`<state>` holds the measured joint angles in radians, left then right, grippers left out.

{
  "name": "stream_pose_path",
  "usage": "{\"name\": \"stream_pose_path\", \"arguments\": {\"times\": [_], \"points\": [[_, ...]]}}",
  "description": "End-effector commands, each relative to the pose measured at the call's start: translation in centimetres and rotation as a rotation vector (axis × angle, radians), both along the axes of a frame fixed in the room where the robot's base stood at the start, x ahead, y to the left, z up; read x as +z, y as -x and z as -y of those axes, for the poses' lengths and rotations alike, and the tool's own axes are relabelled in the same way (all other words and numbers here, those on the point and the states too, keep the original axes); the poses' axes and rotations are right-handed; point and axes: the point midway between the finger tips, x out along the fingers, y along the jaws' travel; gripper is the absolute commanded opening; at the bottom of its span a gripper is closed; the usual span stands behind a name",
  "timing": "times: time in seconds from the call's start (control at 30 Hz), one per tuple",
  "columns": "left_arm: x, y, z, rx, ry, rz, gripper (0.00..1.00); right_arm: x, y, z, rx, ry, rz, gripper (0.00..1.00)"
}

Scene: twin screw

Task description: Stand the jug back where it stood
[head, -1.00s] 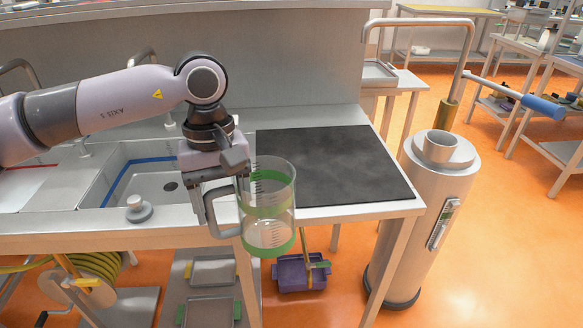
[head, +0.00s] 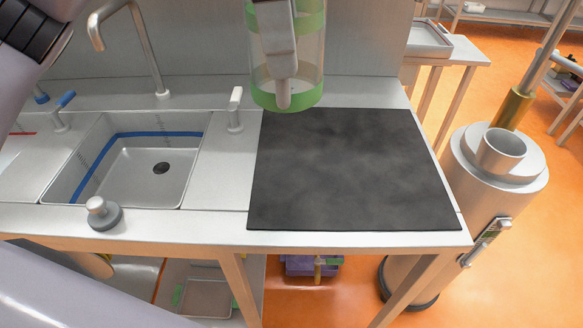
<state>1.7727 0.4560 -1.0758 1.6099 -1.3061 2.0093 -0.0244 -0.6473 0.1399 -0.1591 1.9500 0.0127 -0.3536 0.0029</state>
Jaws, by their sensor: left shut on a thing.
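The clear jug (head: 312,65) with green bands is at the top of the head view, its upper part cut off by the frame edge. My left gripper (head: 274,28) is shut on the jug at the handle; most of the gripper is out of frame. The jug's green bottom band shows just at the back edge of the dark mat (head: 350,170). I cannot tell whether its base touches anything or hangs above. The mat is bare. My right gripper is not in view.
A sink (head: 150,175) lies left of the mat, with a tall tap (head: 140,50) behind it. A small lever (head: 235,110) stands beside the mat's back left corner. A grey knob (head: 102,212) sits at the front edge. A metal cylinder (head: 495,190) stands right of the bench.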

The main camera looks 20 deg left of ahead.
Motion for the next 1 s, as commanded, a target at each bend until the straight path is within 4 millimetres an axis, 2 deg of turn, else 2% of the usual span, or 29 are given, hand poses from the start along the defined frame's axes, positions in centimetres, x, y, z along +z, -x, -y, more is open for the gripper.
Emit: {"name": "stream_pose_path", "arguments": {"times": [0.27,0.5,0.6,0.7,0.87,1.0], "points": [[-5.4,0.1,0.0,0.003,0.0,-0.007,0.05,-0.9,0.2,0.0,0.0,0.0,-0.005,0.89],[-11.5,0.1,-0.1,0.003,-0.002,-0.006,0.05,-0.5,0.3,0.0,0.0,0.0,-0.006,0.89],[-13.5,0.1,-0.1,0.004,-0.002,-0.003,0.05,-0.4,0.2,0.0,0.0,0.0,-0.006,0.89],[-14.8,0.0,-0.1,0.005,-0.002,-0.002,0.05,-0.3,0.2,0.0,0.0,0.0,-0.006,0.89],[-15.7,0.0,0.0,0.004,-0.001,-0.001,0.05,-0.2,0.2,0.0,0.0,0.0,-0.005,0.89],[-17.4,0.1,0.0,0.004,-0.001,-0.004,0.05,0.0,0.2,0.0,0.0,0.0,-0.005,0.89]]}}
